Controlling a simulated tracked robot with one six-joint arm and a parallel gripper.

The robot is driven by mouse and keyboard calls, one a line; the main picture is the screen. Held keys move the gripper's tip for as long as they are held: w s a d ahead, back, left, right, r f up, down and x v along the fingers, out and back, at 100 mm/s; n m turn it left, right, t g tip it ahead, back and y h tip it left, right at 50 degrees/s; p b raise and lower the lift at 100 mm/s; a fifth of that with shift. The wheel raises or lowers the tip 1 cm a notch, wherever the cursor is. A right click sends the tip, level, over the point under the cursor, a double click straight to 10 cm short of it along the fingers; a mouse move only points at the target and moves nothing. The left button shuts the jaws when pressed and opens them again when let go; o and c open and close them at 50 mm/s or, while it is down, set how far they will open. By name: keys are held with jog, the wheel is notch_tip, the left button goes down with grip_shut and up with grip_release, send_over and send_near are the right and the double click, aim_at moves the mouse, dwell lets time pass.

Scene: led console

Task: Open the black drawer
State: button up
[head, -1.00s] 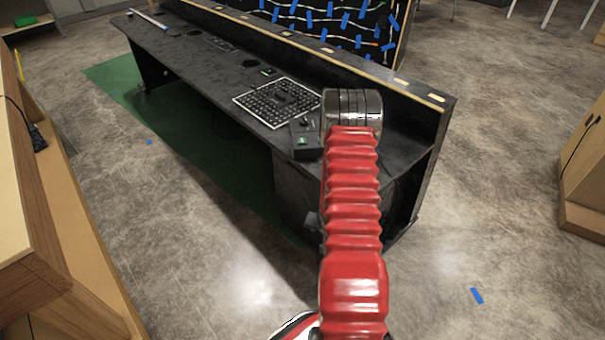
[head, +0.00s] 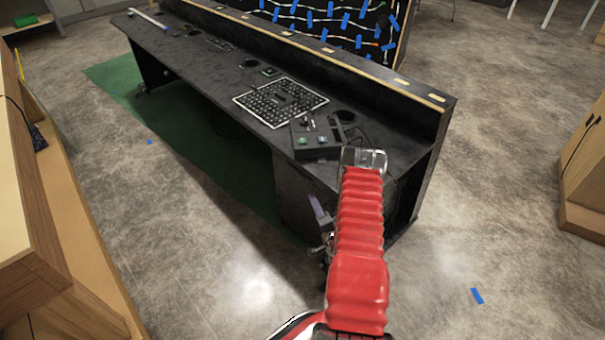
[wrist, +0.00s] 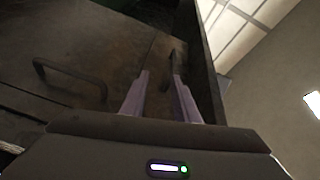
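The black desk (head: 225,85) has a dark cabinet (head: 292,190) under its near end, partly hidden by my arm in the head view. The wrist view shows dark front panels with a bar handle (wrist: 70,72) at left, apart from my fingers. A second bar handle (wrist: 173,62) is close to my right fingertip; I cannot tell if they touch. Which handle belongs to the black drawer is unclear. My gripper (wrist: 160,78) is open, its two pale purple fingers apart and pointing at the panels. In the head view a finger (head: 318,208) shows beside the cabinet.
A button box (head: 315,140) and a dotted square panel (head: 280,102) sit on the desktop. A green mat (head: 185,135) lies under the desk. A wooden bench (head: 60,230) stands at left and a wooden cabinet (head: 585,165) at right. The floor between is mostly clear.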

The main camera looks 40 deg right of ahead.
aim_at(302, 173)
notch_tip(302, 173, up, 2)
jog(key=shift+r+m+t, duration=0.1)
jog(key=shift+m+t, duration=0.3)
jog(key=shift+m, duration=0.1)
jog(key=shift+w, duration=0.15)
jog(key=x, duration=1.3)
jog(key=shift+w+d, duration=0.2)
grip_shut()
